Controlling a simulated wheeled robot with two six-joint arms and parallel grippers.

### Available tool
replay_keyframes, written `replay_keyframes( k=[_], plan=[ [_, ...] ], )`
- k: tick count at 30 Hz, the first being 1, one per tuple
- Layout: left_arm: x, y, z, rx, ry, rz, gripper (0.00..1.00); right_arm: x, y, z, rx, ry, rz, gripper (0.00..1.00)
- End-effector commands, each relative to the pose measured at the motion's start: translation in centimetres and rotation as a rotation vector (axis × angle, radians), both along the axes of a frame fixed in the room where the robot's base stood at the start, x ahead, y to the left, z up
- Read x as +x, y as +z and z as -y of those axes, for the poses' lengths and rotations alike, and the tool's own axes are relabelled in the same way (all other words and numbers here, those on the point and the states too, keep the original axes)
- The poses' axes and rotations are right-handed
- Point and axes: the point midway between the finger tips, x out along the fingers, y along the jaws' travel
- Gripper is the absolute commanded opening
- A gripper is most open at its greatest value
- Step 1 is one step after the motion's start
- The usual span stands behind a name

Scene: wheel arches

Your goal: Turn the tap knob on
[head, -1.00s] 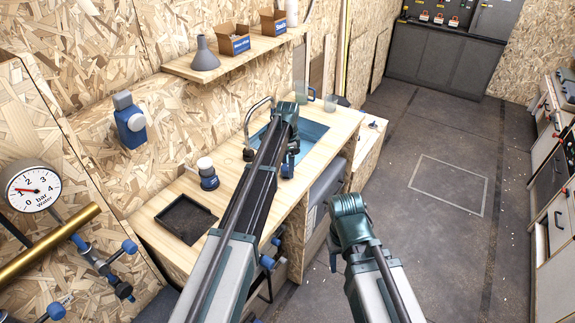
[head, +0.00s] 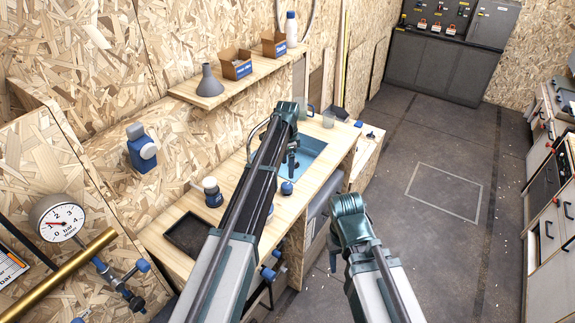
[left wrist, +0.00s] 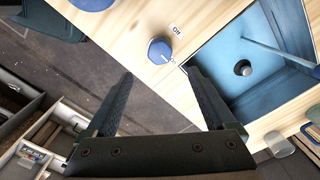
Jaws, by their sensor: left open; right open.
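The blue tap knob (left wrist: 160,50) sits on the wooden worktop next to an "Off" label (left wrist: 177,28) in the left wrist view. A white mark shows on its top. In the head view the knob (head: 287,188) is at the sink's front edge. My left gripper (head: 292,160) is above the worktop by the sink. In the left wrist view its fingers (left wrist: 160,75) are open and empty, with the knob just beyond and between the tips, apart from them. My right gripper (head: 333,260) hangs low in front of the worktop, open and empty, seen nearly edge-on.
The blue sink (head: 312,150) and its curved tap spout (head: 252,130) lie beside my left arm. A shelf (head: 215,97) is above. The floor at right is clear.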

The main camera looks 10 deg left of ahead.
Motion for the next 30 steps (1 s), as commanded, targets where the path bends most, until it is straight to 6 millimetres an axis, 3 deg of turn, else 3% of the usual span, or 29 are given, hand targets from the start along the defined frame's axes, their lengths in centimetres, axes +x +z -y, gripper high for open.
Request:
replay_keyframes(
  k=[1,3,9,25,28,30],
  plan=[
    [0.0,1.6,0.0,0.000,0.000,0.000,0.89,0.0,1.6,0.0,0.001,-0.002,0.000,0.50],
    [0.0,2.6,0.0,0.000,0.000,0.000,0.89,0.0,2.6,0.0,0.001,-0.005,0.000,0.50],
    [0.0,4.3,0.0,0.000,0.000,0.000,0.89,0.0,4.3,0.0,0.002,-0.009,0.000,0.50],
    [-0.1,4.2,0.0,0.000,0.001,0.000,0.89,0.0,4.2,0.0,0.002,-0.010,0.000,0.50],
    [-1.8,3.6,0.9,0.004,0.024,-0.002,0.89,0.0,3.6,0.0,0.002,-0.010,0.000,0.50],
    [-4.7,2.7,2.2,0.010,0.069,-0.005,0.89,0.0,2.7,0.0,0.002,-0.009,0.000,0.50]
  ],
)
